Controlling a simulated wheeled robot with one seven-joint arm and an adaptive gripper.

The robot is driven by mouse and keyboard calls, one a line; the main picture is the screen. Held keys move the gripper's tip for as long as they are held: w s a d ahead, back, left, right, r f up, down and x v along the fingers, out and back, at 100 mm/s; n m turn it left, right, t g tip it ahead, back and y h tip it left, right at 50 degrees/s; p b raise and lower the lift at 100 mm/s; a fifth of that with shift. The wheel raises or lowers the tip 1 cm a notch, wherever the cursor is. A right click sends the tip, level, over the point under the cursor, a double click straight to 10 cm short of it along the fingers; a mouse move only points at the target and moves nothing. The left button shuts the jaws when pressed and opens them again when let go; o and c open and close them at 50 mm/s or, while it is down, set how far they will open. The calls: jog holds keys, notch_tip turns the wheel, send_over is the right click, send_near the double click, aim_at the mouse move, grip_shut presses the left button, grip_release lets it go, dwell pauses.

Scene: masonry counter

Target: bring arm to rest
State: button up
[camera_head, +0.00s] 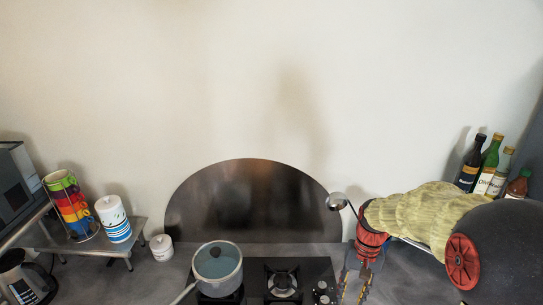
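My arm reaches in from the right edge, with a dark rounded link and a red disc. A wrinkled yellow-green covering lies along it, and a red wrist part is at its end. My gripper (354,290) hangs below the wrist, pointing down, just right of the black gas hob (316,268). Its two fingers look apart, with nothing seen between them. The tips are close to the bottom edge of the picture, so their height above the counter is hard to tell.
A lidded pot (218,268) stands on the hob's left. A ladle (336,201) shows close beside my wrist. Several bottles (489,168) stand behind my arm.

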jog(key=s+a+r+n+t+b, duration=0.1)
jog(key=s+r+t+b, duration=0.1)
jog(key=s, duration=0.4)
jog(key=s+a+r+n+t+b, duration=0.1)
jog(key=s+r+t+b, duration=0.1)
jog(key=s, duration=0.4)
jog(key=s+a+r+n+t+h+b, duration=0.1)
jog(key=s+r+t+b, duration=0.2)
jog(key=s, duration=0.4)
jog(key=r+b, duration=0.1)
jog(key=b, duration=0.1)
jog(key=shift+a+b, duration=0.3)
jog(key=shift+c, duration=0.7)
grip_shut()
